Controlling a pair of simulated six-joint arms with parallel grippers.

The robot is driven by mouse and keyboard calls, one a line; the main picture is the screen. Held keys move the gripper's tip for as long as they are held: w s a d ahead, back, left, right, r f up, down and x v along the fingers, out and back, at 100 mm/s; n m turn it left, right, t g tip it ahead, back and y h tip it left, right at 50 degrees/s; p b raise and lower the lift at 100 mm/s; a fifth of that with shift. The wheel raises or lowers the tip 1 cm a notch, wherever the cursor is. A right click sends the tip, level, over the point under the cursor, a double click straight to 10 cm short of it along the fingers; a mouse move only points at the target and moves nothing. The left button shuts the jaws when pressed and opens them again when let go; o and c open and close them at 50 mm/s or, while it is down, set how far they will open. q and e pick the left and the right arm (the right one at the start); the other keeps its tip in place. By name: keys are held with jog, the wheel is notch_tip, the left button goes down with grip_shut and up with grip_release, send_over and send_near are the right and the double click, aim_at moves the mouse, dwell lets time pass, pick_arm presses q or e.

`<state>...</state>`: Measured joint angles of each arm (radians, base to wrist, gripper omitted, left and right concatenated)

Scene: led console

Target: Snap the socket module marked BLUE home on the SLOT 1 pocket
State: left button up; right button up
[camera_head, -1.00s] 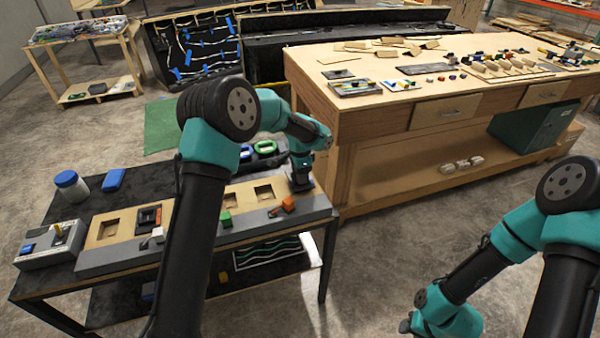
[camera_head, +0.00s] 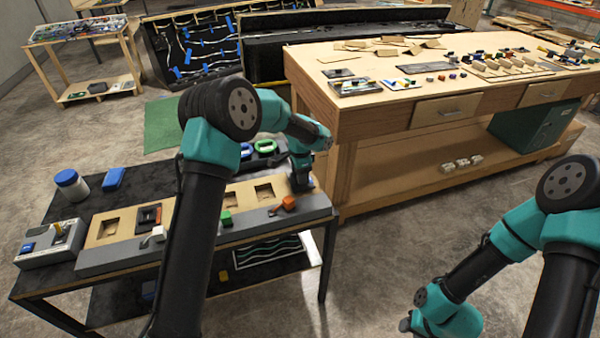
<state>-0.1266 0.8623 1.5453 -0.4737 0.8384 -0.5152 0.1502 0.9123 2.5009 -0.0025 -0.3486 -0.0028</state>
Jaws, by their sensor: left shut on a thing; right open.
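The wooden-topped console (camera_head: 245,207) lies along the dark table, with several square pockets in its top. One pocket near the left end (camera_head: 108,228) and one toward the right (camera_head: 264,192) look empty; another holds a dark frame with an orange part (camera_head: 149,216). My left gripper (camera_head: 301,182) points down at the console's right end, shut on a small dark piece mostly hidden by the jaws. I cannot read its marking or the slot labels, nor tell whether it touches a pocket. My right gripper (camera_head: 409,324) is open, low over the floor, far from the console.
A grey switch box (camera_head: 50,247), a blue-lidded jar (camera_head: 71,185) and a blue block (camera_head: 114,178) are at the table's left. A wooden workbench (camera_head: 370,120) stands right.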

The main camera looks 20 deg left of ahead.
pick_arm(q)
jog(key=shift+f, duration=0.9)
dwell(1.4)
jog(key=o, duration=1)
jog(key=shift+o, duration=0.2)
jog(key=shift+r, duration=0.1)
notch_tip(320, 180, up, 17)
jog(key=shift+r, duration=0.15)
